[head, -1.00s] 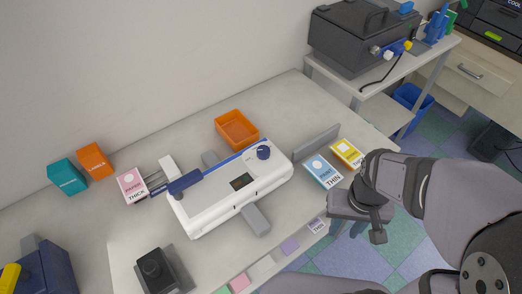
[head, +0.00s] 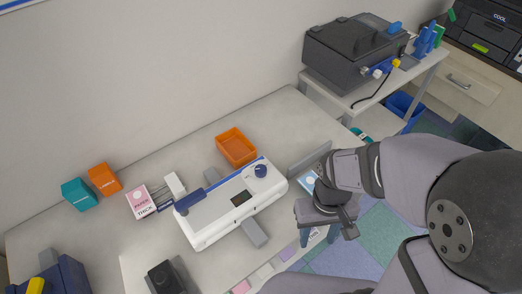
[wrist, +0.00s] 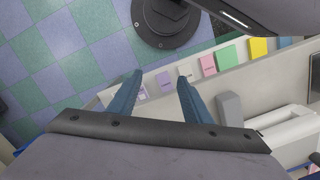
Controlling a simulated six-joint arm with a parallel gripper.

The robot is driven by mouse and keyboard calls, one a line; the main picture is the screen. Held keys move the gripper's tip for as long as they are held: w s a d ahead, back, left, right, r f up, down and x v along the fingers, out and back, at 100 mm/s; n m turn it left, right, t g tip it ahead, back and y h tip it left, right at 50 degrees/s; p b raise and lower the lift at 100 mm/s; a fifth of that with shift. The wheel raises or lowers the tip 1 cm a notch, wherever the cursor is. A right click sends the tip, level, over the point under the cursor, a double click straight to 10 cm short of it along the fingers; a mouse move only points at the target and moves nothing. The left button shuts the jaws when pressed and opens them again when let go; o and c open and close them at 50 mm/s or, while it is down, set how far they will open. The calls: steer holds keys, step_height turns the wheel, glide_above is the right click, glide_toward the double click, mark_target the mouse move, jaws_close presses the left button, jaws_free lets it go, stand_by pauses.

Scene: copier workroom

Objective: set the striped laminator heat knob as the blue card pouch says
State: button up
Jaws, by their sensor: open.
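A white laminator (head: 215,222) with a blue stripe along its back edge lies on the table in the head view. A dark blue round knob (head: 260,171) is at its right end; I cannot read its setting. Part of the laminator (wrist: 290,140) shows at the right of the wrist view. The light blue card pouch (head: 307,182) lies right of the laminator, mostly hidden behind my arm now; earlier it reads "THIN". My gripper (head: 317,236) is open and empty near the table's front edge, right of the laminator, apart from knob and pouch.
A pink pouch (head: 140,200) marked "THICK" lies left of the laminator. An orange tray (head: 236,148) stands behind it, and a grey upright panel (head: 310,158) beside the blue pouch. A black machine (head: 350,60) stands at the back right. Coloured cards (wrist: 226,57) line the table's front edge.

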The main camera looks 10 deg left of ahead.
steer(key=w+a+r+n+p, duration=0.2)
steer(key=w+a+r+p, duration=0.1)
steer(key=a+r+p, duration=0.25)
step_height(320, 180, up, 8)
steer(key=n+t, duration=0.2)
steer(key=n, duration=0.4)
glide_above(261, 169)
steer(key=w, duration=0.1)
steer(key=shift+a+y+p, duration=0.3)
steer(key=shift+y+p, duration=0.1)
steer(key=shift+r+n, duration=0.2)
steer(key=shift+n, duration=0.3)
steer(key=shift+s+d+n, duration=0.2)
steer(key=shift+s+n, duration=0.1)
steer(key=shift+n, duration=0.2)
steer(key=shift+s+d+n+g, duration=0.15)
steer(key=shift+n+g, duration=0.15)
steer(key=shift+n, duration=0.3)
steer(key=shift+f+p, duration=0.7)
steer(key=shift+f, duration=3)
steer(key=c, duration=1.1)
